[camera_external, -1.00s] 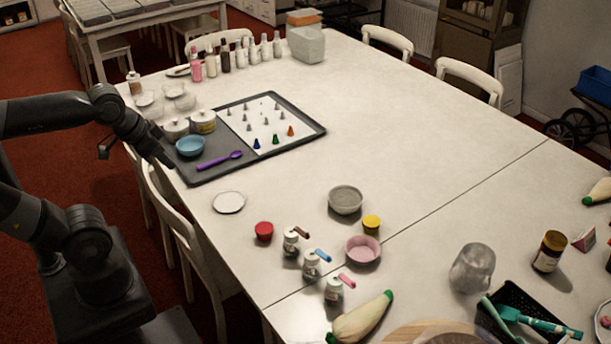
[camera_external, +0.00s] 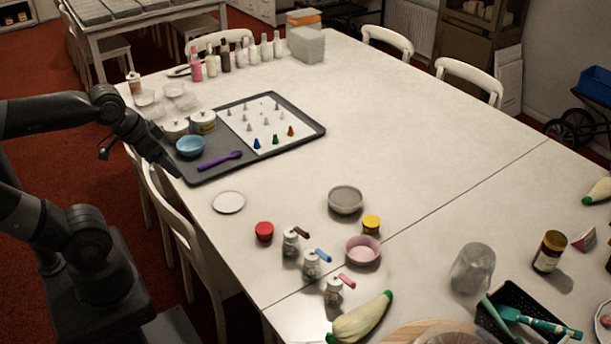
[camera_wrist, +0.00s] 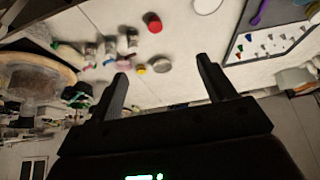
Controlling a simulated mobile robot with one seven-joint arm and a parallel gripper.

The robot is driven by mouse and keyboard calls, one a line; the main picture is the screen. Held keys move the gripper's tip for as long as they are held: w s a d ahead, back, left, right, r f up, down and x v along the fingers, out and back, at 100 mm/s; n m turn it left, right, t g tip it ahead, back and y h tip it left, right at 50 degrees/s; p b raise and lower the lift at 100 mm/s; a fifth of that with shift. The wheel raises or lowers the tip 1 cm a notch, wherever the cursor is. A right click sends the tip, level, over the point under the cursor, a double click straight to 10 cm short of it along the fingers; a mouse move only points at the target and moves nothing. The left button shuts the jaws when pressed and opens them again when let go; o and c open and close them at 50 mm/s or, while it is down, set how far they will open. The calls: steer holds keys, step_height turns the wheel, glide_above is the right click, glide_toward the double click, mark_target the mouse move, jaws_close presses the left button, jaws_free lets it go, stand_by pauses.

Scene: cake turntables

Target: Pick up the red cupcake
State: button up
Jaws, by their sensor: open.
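The red cupcake (camera_external: 264,232) stands on the white table near its front edge, left of several small jars. It also shows in the wrist view (camera_wrist: 153,22), well beyond the fingertips near the top. My gripper (camera_wrist: 164,80) is open and empty, with its two dark fingers spread apart over the table. In the external view my arm is at the left edge, beside the dark tray, and the fingers cannot be made out clearly. Nothing touches the cupcake.
A white plate (camera_external: 229,202), a grey bowl (camera_external: 345,201), a yellow cupcake (camera_external: 371,224) and a pink bowl (camera_external: 363,250) stand near the cupcake. Jars with coloured handles (camera_external: 311,266) are close on its right. A dark tray (camera_external: 310,131) lies farther back. The table's far middle is clear.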

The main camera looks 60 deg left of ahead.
steer(key=m+g, duration=0.6)
steer(key=m, duration=2.3)
glide_above(265, 227)
step_height(265, 227, down, 23)
step_height(265, 227, down, 11)
steer(key=shift+r, duration=0.15)
steer(key=shift+c, duration=0.4)
steer(key=c, duration=1)
steer(key=shift+o, duration=0.2)
steer(key=shift+r, duration=0.15)
